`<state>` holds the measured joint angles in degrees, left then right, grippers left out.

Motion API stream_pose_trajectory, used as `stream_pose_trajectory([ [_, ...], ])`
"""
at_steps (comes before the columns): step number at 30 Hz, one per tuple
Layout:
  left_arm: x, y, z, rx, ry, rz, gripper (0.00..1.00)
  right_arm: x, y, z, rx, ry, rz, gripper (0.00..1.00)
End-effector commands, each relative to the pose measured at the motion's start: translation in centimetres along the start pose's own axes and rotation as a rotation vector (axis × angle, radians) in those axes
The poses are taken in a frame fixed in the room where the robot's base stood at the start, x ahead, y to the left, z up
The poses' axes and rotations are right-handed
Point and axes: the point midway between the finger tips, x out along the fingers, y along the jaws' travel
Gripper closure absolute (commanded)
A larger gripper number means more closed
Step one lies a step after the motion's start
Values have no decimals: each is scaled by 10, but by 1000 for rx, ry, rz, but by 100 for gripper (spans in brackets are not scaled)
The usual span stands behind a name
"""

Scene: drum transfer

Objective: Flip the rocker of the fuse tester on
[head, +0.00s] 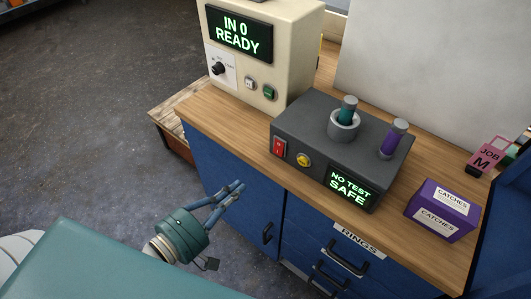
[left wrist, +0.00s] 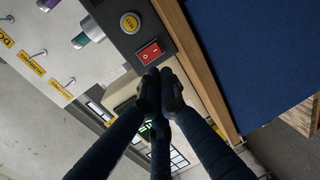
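The fuse tester (head: 318,138) is a dark grey box on the wooden worktop, with a display reading "NO TEST SAFE". Its red rocker (head: 279,147) sits at the left end of the front face; I cannot tell which half is pressed in. My left gripper (head: 240,188) is in front of the cabinet, below and left of the rocker and apart from it, its fingers drawn together and empty. In the left wrist view the rocker (left wrist: 150,53) shows just beyond the fingertips (left wrist: 160,80), with the round yellow button (left wrist: 130,23) beside it. My right gripper is not in view.
A cream unit (head: 262,55) reading "IN 0 READY" stands left of the tester. A purple catches box (head: 442,210) and a pink job tag (head: 492,155) are to the right. A grey holder (head: 343,126) and a purple-bodied cylinder (head: 394,138) top the tester. Blue cabinet handles (head: 267,233) project below.

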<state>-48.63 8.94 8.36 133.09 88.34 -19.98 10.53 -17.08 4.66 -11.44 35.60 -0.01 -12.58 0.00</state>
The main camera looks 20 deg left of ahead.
Motion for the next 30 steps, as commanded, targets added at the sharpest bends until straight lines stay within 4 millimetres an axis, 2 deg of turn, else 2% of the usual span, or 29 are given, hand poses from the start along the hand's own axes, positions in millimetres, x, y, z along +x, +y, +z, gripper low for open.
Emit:
stream_pose_trajectory([
  [4,-2,14,2,-16,-5,24,100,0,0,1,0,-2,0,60],
  [13,-2,14,2,-16,-4,24,100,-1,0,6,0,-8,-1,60],
  [17,5,16,1,-17,-3,25,100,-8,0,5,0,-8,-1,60],
  [23,35,21,1,-17,-2,27,100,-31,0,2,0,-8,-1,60],
  [30,85,22,1,-17,-3,27,100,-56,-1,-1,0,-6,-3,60],
])
